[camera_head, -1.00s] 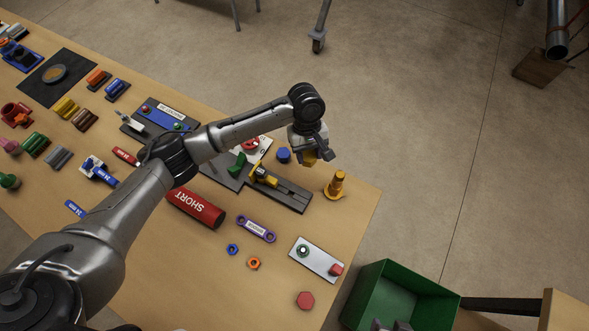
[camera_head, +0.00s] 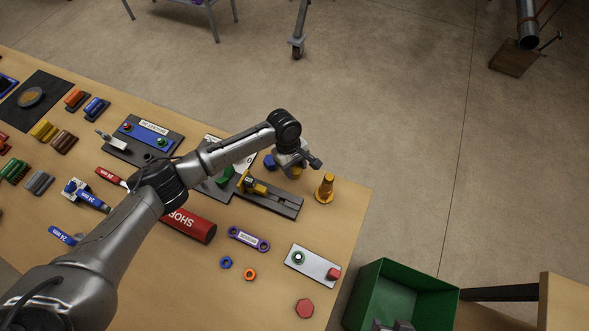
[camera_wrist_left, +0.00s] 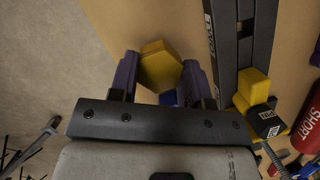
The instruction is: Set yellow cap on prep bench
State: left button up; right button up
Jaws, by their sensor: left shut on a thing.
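The yellow cap (camera_wrist_left: 160,66) is hexagonal and sits between the purple fingers of my left gripper (camera_wrist_left: 160,78) in the left wrist view. My left gripper (camera_head: 298,169) is shut on it. In the head view, only a small part of the cap (camera_head: 296,173) shows below the gripper. They are over the far right part of the wooden prep bench (camera_head: 190,285), between a blue cap (camera_head: 270,162) and a yellow flanged post (camera_head: 325,188). I cannot tell whether the cap touches the bench.
A dark rail fixture with a yellow block (camera_head: 270,200) lies close in front of the gripper. A red cylinder (camera_head: 190,225), a grey button plate (camera_head: 312,264) and a red cap (camera_head: 304,308) are nearer. A green bin (camera_head: 375,295) stands off the bench's right edge.

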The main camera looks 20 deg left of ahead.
pick_arm(q)
jog(key=shift+f, duration=1.1)
jog(key=shift+f, duration=0.15)
jog(key=o, duration=1.1)
jog(key=p+v, duration=0.1)
jog(key=v, duration=1.1)
jog(key=shift+d, duration=0.1)
